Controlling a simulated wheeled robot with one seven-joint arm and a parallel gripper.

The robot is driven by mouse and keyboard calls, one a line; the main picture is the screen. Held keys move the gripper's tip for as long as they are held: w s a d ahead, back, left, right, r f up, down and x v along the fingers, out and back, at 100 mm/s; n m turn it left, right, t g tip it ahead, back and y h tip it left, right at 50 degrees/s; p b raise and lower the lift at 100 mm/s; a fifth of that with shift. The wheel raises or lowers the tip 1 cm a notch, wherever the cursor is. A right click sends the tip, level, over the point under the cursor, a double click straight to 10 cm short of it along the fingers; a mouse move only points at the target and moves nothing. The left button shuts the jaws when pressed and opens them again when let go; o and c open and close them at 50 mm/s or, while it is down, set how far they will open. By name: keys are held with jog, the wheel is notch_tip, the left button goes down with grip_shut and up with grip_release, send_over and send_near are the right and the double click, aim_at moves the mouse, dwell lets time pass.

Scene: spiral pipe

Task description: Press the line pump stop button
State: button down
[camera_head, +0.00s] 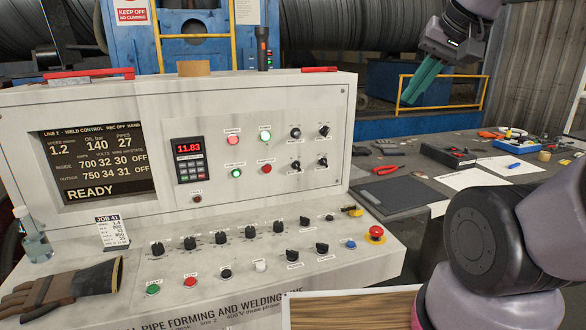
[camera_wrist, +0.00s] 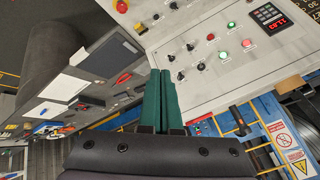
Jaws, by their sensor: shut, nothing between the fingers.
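The upright panel holds a small group of push buttons beside a red digital display. In the head view, a red button (camera_head: 265,169) with a small label, too blurred to read surely, sits at the lower right of this group. It also shows in the wrist view (camera_wrist: 210,37). A green button (camera_head: 236,173) is left of it, with a lit pink-red button (camera_head: 233,140) and a lit green button (camera_head: 265,135) above. My gripper (camera_head: 408,100) has green fingers, shut and empty, in the air right of the panel. In the wrist view its fingertips (camera_wrist: 160,71) are apart from the buttons.
The lower desk carries several black knobs, a green button (camera_head: 153,288), a red button (camera_head: 190,283) and a red emergency stop (camera_head: 376,233). A yellow rail (camera_head: 440,76) and cluttered bench lie behind.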

aim_at(267, 169)
dwell(0.3)
jog(key=w+a+f+m+g+y, duration=0.2)
jog(key=w+a+f+m+y, duration=0.25)
jog(key=a, duration=0.25)
jog(key=w+a+f+m+g+y, duration=0.3)
jog(key=a+f, duration=0.2)
jog(key=a, duration=0.3)
jog(key=w+a+f+m+g+y, duration=0.25)
jog(key=a+f+m+y, duration=0.2)
jog(key=a, duration=0.25)
jog(key=w+a+f+m+t, duration=0.1)
jog(key=w+f+m+t, duration=0.3)
jog(key=w+f+m, duration=0.2)
jog(key=w+a+f+m+t, duration=0.1)
jog(key=w+f+m+t, duration=0.3)
jog(key=f+m, duration=0.5)
jog(key=shift+w+f, duration=0.5)
jog(key=shift+w, duration=0.35)
jog(key=shift+w+a, duration=0.1)
jog(key=shift+a, duration=0.05)
jog(key=w+a, duration=0.2)
jog(key=w, duration=0.6)
jog(key=shift+a, duration=0.2)
jog(key=shift+w, duration=0.2)
